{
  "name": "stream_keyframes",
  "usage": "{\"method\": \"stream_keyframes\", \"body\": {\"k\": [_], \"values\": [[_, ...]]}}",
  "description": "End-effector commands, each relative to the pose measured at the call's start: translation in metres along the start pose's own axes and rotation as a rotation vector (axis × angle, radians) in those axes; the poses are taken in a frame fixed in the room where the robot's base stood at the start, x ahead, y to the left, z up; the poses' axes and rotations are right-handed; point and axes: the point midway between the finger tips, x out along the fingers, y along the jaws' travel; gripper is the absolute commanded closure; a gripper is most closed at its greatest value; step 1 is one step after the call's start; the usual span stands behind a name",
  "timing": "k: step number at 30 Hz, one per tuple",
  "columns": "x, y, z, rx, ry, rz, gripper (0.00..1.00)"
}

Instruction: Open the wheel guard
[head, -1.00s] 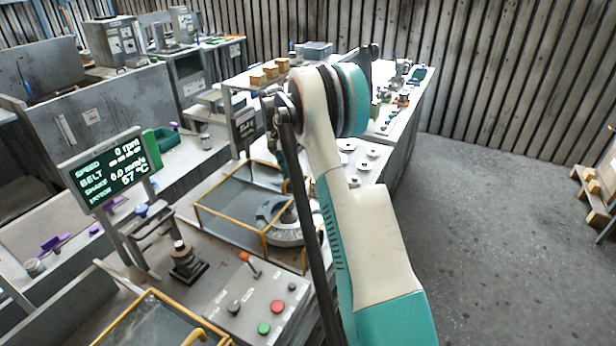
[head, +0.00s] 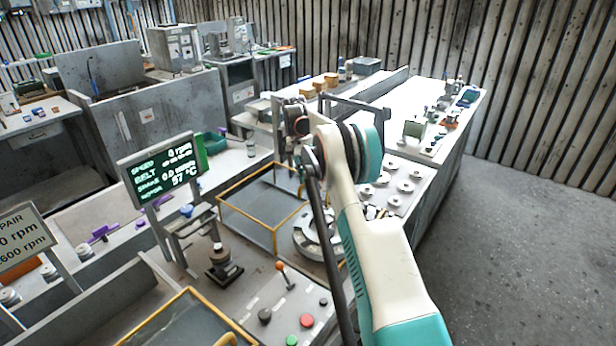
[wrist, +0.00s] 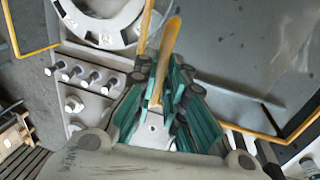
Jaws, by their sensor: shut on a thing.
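The wheel guard (head: 246,232) is a yellow-edged frame with clear panels on the bench, left of a grey ring-shaped wheel part (head: 308,240) in the head view. In the wrist view, my gripper (wrist: 164,88) has its teal fingers closed around a yellow bar (wrist: 171,46), which appears to be the guard's handle. The ring (wrist: 95,22) lies at the upper left there, with yellow frame edges at both sides. In the head view my arm covers the fingers and the grip. How far the guard is open I cannot tell.
A control panel with an orange-tipped lever (head: 282,268) and coloured buttons stands in front. A display (head: 160,170) stands to the left. Another yellow-edged frame (head: 180,322) is at the bottom. Metal discs (head: 402,186) lie to the right. The floor at right is clear.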

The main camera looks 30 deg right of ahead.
Motion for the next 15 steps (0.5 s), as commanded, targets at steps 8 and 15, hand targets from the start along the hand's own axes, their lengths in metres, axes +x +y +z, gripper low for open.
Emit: {"method": "stream_keyframes", "body": {"k": [8, 15], "values": [[0.0, 0.0001, 0.0, 0.0, 0.0, 0.0, 0.69], [-0.0006, 0.0002, 0.0, 0.0, 0.0, 0.0, 0.69]]}}
